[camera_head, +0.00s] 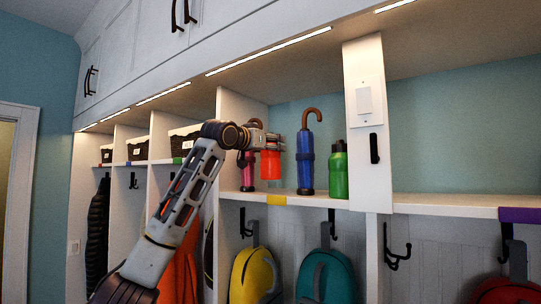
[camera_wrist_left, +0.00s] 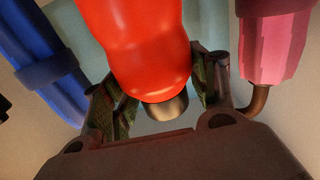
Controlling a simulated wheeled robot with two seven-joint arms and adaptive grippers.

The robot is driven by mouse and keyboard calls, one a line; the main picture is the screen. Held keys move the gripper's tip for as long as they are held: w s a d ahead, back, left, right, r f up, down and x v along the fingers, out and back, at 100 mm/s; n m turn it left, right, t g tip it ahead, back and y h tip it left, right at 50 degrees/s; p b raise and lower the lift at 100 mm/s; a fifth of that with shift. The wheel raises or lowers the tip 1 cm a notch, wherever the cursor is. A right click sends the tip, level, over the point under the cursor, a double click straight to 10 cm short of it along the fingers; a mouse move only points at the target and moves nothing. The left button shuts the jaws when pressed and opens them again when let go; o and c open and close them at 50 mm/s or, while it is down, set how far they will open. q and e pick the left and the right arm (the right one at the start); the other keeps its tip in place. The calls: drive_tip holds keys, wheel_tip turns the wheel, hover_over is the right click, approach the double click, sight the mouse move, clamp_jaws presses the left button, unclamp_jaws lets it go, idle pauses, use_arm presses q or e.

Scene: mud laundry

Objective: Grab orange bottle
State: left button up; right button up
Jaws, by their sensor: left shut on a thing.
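The orange bottle (camera_head: 270,164) is in my left gripper (camera_head: 266,141), at its upper part, in the head view. Its base shows a little higher than the shelf surface, so it looks raised. In the left wrist view the orange bottle (camera_wrist_left: 145,45) lies between the two fingers of my left gripper (camera_wrist_left: 165,92), its dark metallic cap pointing down in the picture. The gripper is shut on it. My right gripper is in neither view.
A blue umbrella (camera_head: 305,160) and a green bottle (camera_head: 338,172) stand on the shelf (camera_head: 310,200) to the right. A pink umbrella (camera_head: 247,172) stands just left of the orange bottle. A white divider (camera_head: 368,180) bounds the cubby at right. Backpacks hang below.

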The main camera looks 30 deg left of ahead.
use_arm(q)
drive_tip(key=shift+r, duration=2.75)
